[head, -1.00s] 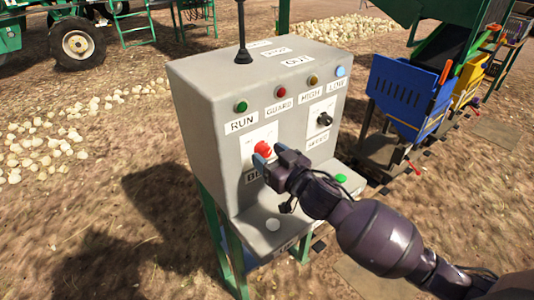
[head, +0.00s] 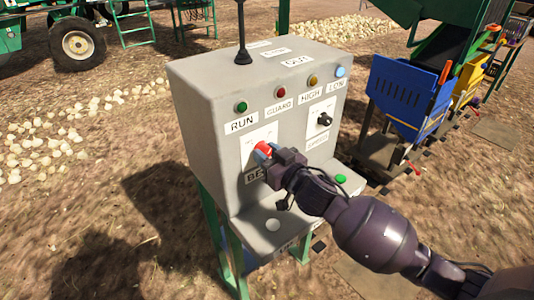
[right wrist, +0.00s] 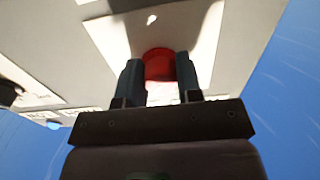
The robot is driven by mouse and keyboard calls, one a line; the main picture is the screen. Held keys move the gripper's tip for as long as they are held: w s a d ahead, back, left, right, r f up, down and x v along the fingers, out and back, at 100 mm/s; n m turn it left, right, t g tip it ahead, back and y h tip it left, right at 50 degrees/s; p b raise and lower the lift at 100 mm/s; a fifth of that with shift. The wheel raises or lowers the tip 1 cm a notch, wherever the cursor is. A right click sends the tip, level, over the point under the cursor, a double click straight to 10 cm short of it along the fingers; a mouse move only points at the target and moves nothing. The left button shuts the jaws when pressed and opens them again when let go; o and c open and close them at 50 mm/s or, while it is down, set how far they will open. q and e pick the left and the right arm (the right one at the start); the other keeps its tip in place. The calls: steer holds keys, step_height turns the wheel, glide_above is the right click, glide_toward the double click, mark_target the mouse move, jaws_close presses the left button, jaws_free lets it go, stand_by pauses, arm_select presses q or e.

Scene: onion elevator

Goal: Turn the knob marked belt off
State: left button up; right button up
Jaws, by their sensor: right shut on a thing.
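The red belt knob (head: 263,147) sits on a white plate on the front of the grey control box (head: 205,110), above a label partly hidden by my gripper that begins "BE". My right gripper (head: 264,151) is at the knob, its fingers shut on it from either side. In the right wrist view the red knob (right wrist: 159,64) shows between the two fingertips (right wrist: 160,72). My left gripper is not in view.
A black speed knob (head: 324,119) is to the right on the same panel. A green button (head: 341,179) and a pale button (head: 272,224) are on the lower ledge. A black lever (head: 242,50) stands on top. A blue bin (head: 402,92) is at right.

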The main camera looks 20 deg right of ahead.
steer(key=shift+r+n+p, duration=0.15)
steer(key=shift+n+p, duration=0.3)
steer(key=shift+n, duration=0.15)
steer(key=shift+n+p, duration=0.8)
steer(key=shift+n, duration=0.4)
steer(key=n+p, duration=0.2)
steer(key=n, duration=0.2)
steer(key=shift+d, duration=0.1)
steer(key=n+p, duration=0.1)
steer(key=n, duration=0.2)
steer(key=n+p, duration=0.1)
steer(key=n, duration=0.2)
steer(key=shift+r+n+p, duration=0.1)
steer(key=shift+n+p, duration=0.2)
steer(key=shift+n, duration=0.8)
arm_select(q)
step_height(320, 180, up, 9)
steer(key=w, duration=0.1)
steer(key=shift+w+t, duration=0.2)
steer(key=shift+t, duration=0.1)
arm_select(e)
steer(key=shift+n, duration=1)
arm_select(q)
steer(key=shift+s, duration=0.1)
